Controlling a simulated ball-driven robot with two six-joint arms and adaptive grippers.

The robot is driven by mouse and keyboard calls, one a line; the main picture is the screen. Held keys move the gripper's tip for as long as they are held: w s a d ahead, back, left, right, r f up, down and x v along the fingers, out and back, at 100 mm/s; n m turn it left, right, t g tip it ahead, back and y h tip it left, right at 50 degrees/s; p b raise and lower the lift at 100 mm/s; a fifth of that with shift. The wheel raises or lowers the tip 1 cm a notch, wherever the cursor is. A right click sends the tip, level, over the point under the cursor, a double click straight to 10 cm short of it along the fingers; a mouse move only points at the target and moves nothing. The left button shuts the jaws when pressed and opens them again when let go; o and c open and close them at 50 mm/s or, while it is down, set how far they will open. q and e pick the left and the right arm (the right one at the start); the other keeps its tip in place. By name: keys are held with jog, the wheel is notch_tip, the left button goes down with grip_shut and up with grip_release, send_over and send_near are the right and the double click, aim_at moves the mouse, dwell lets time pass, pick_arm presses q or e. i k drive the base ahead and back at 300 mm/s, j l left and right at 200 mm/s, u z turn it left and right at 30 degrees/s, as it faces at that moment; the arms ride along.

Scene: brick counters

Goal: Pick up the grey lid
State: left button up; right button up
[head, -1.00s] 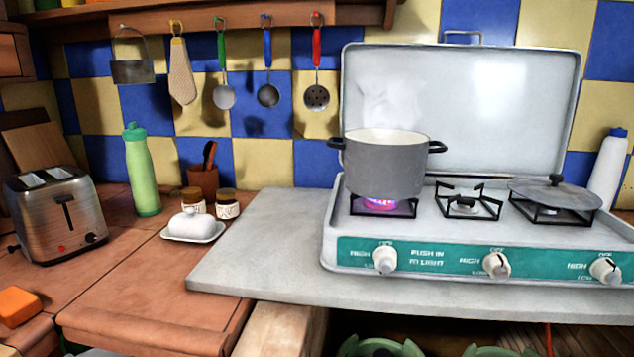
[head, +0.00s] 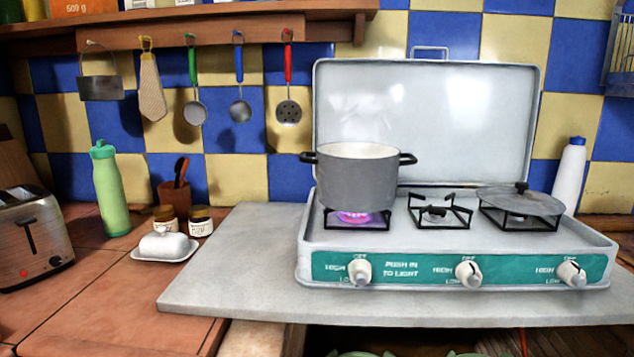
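The grey lid (head: 519,200) is flat and round with a dark knob on top. It rests on the right burner grate of the camping stove (head: 330,238). A grey pot (head: 358,182) with a pale inside and two black handles stands on the left burner, where a purple-pink flame (head: 354,217) burns. The middle burner (head: 437,213) is bare. Neither of my grippers shows clearly in the head view. Green rounded parts at the bottom edge are cut off, and I cannot tell what they are.
The stove's raised cover (head: 425,120) stands behind the burners. A white bottle (head: 569,177) stands close to the lid's right. A butter dish (head: 166,246), jars, a green bottle (head: 110,190) and a toaster (head: 35,238) are at left. The grey slab (head: 230,275) before the stove is clear.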

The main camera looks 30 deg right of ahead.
aim_at(519, 199)
jog(key=z, duration=1.85)
